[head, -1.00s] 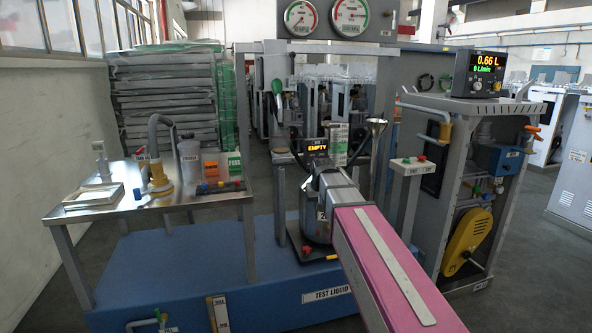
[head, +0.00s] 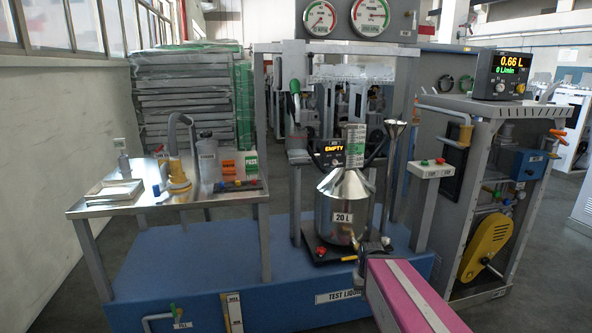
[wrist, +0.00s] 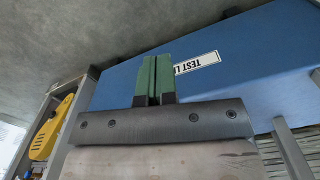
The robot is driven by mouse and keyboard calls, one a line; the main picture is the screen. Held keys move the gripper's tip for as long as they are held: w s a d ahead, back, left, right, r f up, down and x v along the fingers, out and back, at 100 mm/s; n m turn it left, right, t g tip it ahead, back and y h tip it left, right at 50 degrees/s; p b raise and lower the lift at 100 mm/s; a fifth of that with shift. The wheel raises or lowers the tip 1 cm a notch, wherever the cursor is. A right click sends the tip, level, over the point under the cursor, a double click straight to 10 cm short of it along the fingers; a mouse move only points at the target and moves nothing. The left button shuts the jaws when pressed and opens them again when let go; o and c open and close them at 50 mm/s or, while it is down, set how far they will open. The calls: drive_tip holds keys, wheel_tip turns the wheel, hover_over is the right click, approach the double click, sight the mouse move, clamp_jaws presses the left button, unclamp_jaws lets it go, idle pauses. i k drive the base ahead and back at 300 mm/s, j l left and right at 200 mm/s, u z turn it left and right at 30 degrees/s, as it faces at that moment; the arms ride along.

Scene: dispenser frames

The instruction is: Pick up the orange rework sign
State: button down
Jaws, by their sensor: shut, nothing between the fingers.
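The orange rework sign (head: 228,168) stands upright on the steel table at the left in the head view, beside a green sign (head: 251,164). My gripper (head: 359,268) is low, in front of the 20 L can, far to the right of the orange sign and below it. In the wrist view my gripper's green fingers (wrist: 153,78) are pressed together with nothing between them, over the blue base. The orange sign does not show in the wrist view.
The steel table (head: 150,211) also bears a yellow-based hose nozzle (head: 178,176), a bottle (head: 208,155) and a shallow tray (head: 114,193). A grey post (head: 296,205) rises at the table's right.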

sight(228, 165)
drive_tip(key=j+z, duration=0.1)
drive_tip(key=z, duration=0.25)
drive_tip(key=j+z, duration=0.15)
drive_tip(key=z, duration=0.15)
drive_tip(key=k+j+z, duration=0.2)
drive_tip(key=j, duration=0.2)
drive_tip(key=k+j+z, duration=0.15)
drive_tip(key=j, duration=0.3)
drive_tip(key=k+j+z, duration=0.2)
drive_tip(key=j, duration=0.15)
drive_tip(key=k+j+z, duration=0.2)
drive_tip(key=j, duration=0.15)
